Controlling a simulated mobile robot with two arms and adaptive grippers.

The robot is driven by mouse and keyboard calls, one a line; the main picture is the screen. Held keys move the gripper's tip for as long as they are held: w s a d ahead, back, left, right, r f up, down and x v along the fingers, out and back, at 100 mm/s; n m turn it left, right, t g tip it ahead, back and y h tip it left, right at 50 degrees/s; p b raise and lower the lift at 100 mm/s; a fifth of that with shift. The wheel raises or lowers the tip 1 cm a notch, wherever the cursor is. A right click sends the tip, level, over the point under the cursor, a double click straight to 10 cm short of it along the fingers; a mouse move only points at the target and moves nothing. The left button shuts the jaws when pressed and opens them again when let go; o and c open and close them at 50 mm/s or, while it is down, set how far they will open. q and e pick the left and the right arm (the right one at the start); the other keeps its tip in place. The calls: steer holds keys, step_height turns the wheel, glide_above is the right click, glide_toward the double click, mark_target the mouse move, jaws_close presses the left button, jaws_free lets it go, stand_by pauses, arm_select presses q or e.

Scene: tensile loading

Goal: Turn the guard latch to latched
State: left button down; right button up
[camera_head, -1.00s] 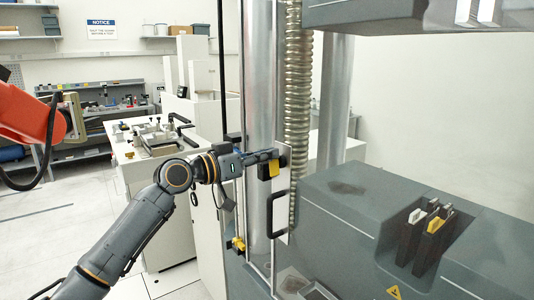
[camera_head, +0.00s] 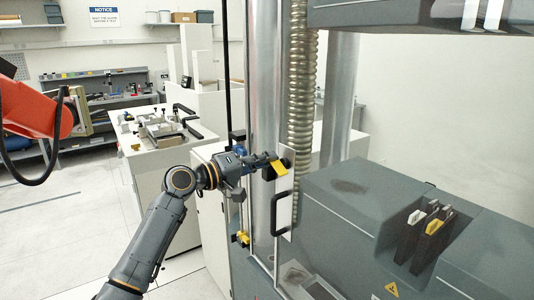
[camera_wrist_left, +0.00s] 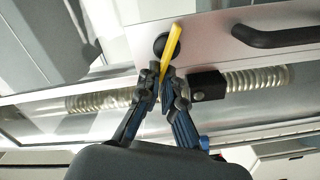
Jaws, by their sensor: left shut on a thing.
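The guard latch has a yellow lever (camera_head: 274,171) on the upper part of the guard's metal plate (camera_head: 286,212). My left gripper (camera_head: 270,163) is at the lever, its arm coming in from the left. In the left wrist view, the gripper (camera_wrist_left: 160,88) is shut on the yellow lever (camera_wrist_left: 171,48), which stands tilted between the fingertips. A dark round pivot (camera_wrist_left: 160,45) shows behind the lever. A black block (camera_wrist_left: 208,85) sits beside the right finger. My right gripper is not in view.
A black guard handle (camera_head: 281,212) is below the latch. A ribbed metal column cover (camera_head: 301,100) stands behind the plate. The grey machine base (camera_head: 350,215) with grips (camera_head: 428,235) is at right. An orange robot arm (camera_head: 35,110) hangs at far left.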

arm_select(q)
steer(key=n+p, duration=0.1)
steer(key=n, duration=0.2)
steer(key=shift+w+f+p, duration=0.1)
steer(key=shift+f+p, duration=0.15)
steer(key=shift+p, duration=0.1)
steer(key=shift+f+n+p, duration=0.35)
steer(key=shift+n+p, duration=0.2)
steer(key=shift+n, duration=0.65)
steer(key=shift+f, duration=0.1)
steer(key=c, duration=1.5)
jaws_free()
steer(key=shift+a, duration=0.1)
steer(key=shift+w, duration=0.1)
steer(key=shift+a, duration=0.1)
steer(key=v, duration=1.2)
